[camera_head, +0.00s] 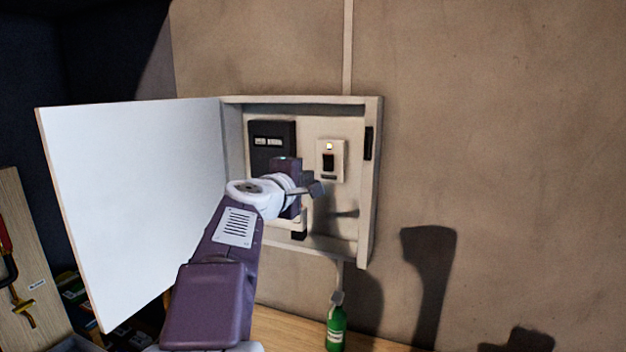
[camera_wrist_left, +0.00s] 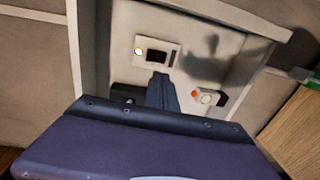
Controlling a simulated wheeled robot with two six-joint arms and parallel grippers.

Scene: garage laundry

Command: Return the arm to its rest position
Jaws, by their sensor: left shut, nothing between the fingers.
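My left arm reaches up from the bottom of the head view into an open wall box (camera_head: 371,190). My left gripper (camera_head: 318,188) is at the box opening, in front of its lower middle, with its fingers shut and nothing between them. In the left wrist view the shut fingers (camera_wrist_left: 162,90) point at the back panel, just below a switch plate (camera_wrist_left: 157,52) with a dark rocker and a lit lamp. The same switch plate (camera_head: 330,160) shows above the gripper in the head view. I cannot tell whether the fingers touch anything. My right gripper is not in view.
The box's white door (camera_head: 135,200) stands open to the left, beside my arm. A dark meter (camera_head: 272,140) is in the box. A small unit with a red light (camera_wrist_left: 205,97) shows in the wrist view. A green bottle (camera_head: 336,328) stands on the wooden surface below.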

